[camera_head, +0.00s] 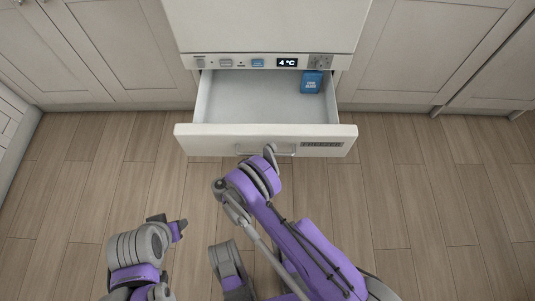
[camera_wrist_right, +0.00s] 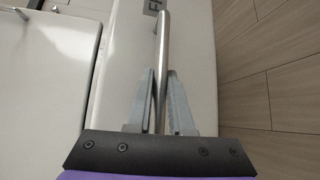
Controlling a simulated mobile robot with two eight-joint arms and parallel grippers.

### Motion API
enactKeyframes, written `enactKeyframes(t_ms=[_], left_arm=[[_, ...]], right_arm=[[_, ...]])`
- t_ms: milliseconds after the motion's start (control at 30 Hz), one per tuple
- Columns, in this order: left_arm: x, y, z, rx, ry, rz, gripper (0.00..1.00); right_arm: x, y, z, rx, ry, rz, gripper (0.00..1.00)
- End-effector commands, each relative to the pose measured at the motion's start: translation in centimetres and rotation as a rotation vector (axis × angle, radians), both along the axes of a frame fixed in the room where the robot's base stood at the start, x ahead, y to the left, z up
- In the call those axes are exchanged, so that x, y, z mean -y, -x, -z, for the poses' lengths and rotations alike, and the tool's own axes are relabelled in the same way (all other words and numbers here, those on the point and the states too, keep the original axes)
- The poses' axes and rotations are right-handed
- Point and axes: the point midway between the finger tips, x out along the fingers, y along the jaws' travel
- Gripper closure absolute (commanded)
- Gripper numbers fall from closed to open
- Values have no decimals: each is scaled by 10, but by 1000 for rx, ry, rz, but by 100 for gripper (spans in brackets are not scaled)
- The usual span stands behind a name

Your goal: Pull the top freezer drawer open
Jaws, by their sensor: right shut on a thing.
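The top freezer drawer (camera_head: 225,140) is pulled out from under the fridge body, with its white interior showing. A blue box (camera_head: 311,82) stands inside at the back right. My right gripper (camera_head: 258,152) is at the bar handle (camera_head: 285,149) on the drawer front. In the right wrist view, the metal handle (camera_wrist_right: 162,45) runs between the two grey fingers of the right gripper (camera_wrist_right: 161,95), which are shut on it. My left gripper (camera_head: 172,225) is low on the left, over the floor and away from the drawer. Its fingers are too small to read.
A control strip (camera_head: 262,62) with a 4 °C display sits above the drawer. White cabinets (camera_head: 430,60) stand on both sides. The wooden floor (camera_head: 420,190) in front is clear apart from my arms.

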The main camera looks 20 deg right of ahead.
Motion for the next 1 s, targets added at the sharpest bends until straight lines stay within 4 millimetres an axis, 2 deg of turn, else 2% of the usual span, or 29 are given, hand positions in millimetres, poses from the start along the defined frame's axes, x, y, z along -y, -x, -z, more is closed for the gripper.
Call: enactKeyframes(t_ms=[433,467,600,867,1000], left_arm=[[0,0,0,0,0,0,50],[0,0,0,0,0,0,50],[0,0,0,0,0,0,50],[0,0,0,0,0,0,50],[0,0,-2,0,0,0,50]], right_arm=[[0,0,-1,1,2,-1,100],[0,0,-1,1,2,-1,75],[0,0,0,1,1,-1,50],[0,0,0,0,1,0,50],[-8,4,-2,1,0,-2,50]])
